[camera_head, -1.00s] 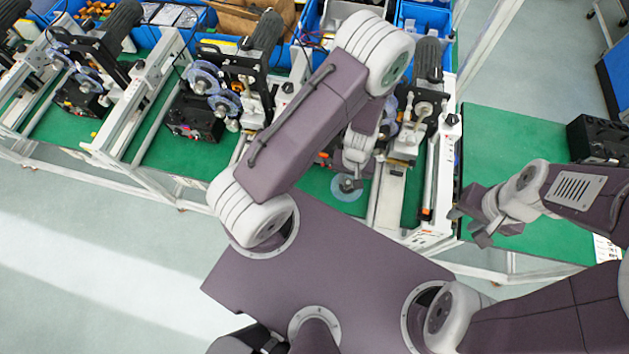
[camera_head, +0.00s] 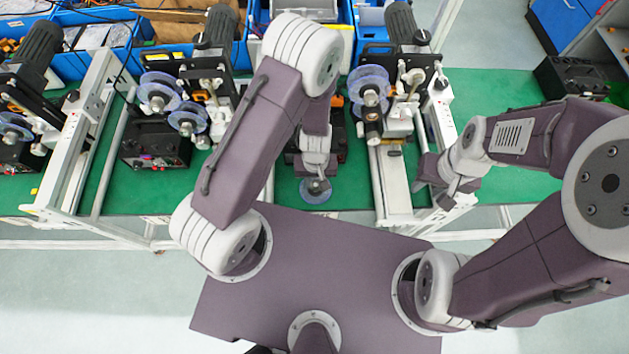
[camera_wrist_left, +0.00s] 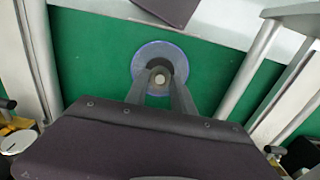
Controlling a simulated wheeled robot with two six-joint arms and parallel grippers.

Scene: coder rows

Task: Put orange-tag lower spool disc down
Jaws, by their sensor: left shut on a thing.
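A translucent bluish spool disc (camera_head: 316,192) shows below my left gripper (camera_head: 317,186), over the green mat near the front edge of the bench. In the left wrist view the same disc (camera_wrist_left: 160,50) lies flat under the gripper, and the two fingers (camera_wrist_left: 162,86) are closed on its pale centre hub. An orange tag on this disc cannot be made out. Whether the disc touches the mat cannot be told. My right gripper (camera_head: 440,188) is off to the right, over the bench's front part, holding nothing visible; its finger gap is unclear.
Coder machines stand in a row, with mounted discs on the right one (camera_head: 368,84) and the middle one (camera_head: 190,118). White rails (camera_head: 398,185) flank the green mat (camera_head: 350,190). A black box (camera_head: 570,78) stands at the right. Blue bins line the back.

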